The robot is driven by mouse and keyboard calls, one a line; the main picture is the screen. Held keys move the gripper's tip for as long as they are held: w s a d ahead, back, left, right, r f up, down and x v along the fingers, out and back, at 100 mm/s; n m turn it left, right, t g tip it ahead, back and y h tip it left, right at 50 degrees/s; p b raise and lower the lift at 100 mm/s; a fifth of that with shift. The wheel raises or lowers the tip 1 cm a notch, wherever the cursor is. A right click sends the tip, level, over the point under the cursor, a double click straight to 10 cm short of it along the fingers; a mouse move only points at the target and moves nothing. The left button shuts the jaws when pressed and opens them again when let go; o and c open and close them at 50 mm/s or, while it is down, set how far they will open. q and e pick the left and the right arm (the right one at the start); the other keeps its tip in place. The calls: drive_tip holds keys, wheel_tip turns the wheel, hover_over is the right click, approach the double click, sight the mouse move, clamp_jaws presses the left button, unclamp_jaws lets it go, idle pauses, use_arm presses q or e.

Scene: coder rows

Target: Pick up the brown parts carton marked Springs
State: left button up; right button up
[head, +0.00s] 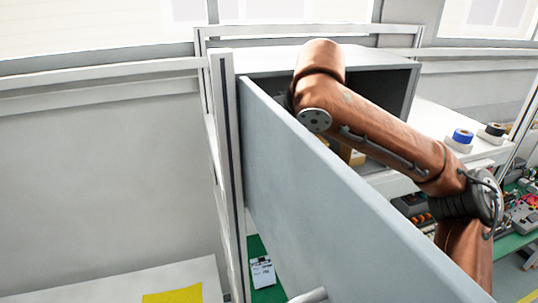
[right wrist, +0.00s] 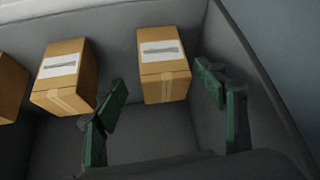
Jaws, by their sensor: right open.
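In the right wrist view, a brown carton (right wrist: 165,75) with a white label stands between the two green fingers of my right gripper (right wrist: 161,79). The gripper is open, with a gap on each side of the carton. I cannot tell if the fingertips reach past its front. A second brown carton (right wrist: 66,80) stands to the left, and a third (right wrist: 10,88) is cut off at the left edge. The label print is too small to read. In the head view my right arm reaches into the grey cabinet (head: 400,85); its gripper is hidden, and part of a carton (head: 353,157) shows below the arm. My left gripper is not in view.
The cabinet's open grey door (head: 330,190) stands in front and hides much of the inside. A grey side wall (right wrist: 255,70) is close to the right finger. Blue (head: 462,136) and dark (head: 495,130) rolls sit on the white shelf at right.

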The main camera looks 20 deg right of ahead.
drive_tip(key=shift+w+f, duration=0.2)
drive_tip(key=shift+f, duration=0.15)
drive_tip(key=p+x, duration=0.1)
drive_tip(key=x, duration=0.1)
drive_tip(key=p+x, duration=0.1)
drive_tip(key=x, duration=0.1)
drive_tip(key=w+p+x, duration=0.1)
drive_tip(key=x, duration=0.1)
drive_tip(key=shift+a+r, duration=0.2)
drive_tip(key=shift+r, duration=0.1)
drive_tip(key=shift+w+f, duration=0.25)
drive_tip(key=shift+f, duration=0.1)
drive_tip(key=shift+s, duration=0.1)
drive_tip(key=c, duration=1.5)
